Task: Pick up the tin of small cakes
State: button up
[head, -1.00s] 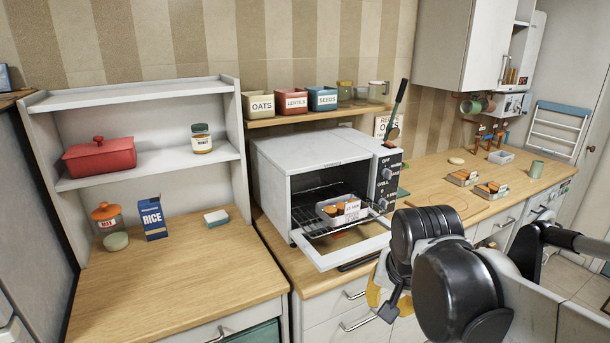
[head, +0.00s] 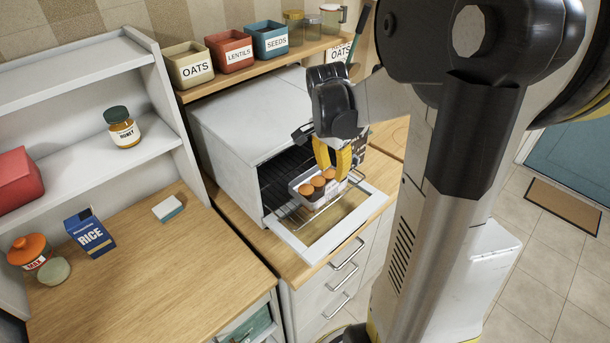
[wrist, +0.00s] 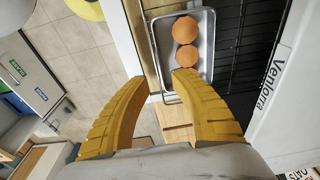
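The tin of small cakes (head: 322,202) is a pale grey tray holding brown round cakes. It sits on the wire rack at the mouth of the small oven (head: 235,115), over the lowered oven door (head: 335,230). My gripper (head: 336,168) has yellow fingers and is just above the tin's right part. In the wrist view the gripper (wrist: 160,81) is open with nothing between the fingers; the right fingertip overlaps the tin's near end.
A shelf with oats (head: 188,64), lentils (head: 229,50) and seeds (head: 270,41) boxes runs above the oven. The left counter carries a rice box (head: 90,234) and an orange-lidded jar (head: 28,252).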

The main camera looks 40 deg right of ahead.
aim_at(332, 181)
jog(key=f, duration=0.2)
jog(key=f+b, duration=0.1)
jog(key=f, duration=0.3)
jog(key=shift+w+d+f, duration=0.1)
jog(key=shift+d+f, duration=0.15)
jog(key=shift+f, duration=0.05)
jog(key=shift+r, duration=0.1)
grip_shut()
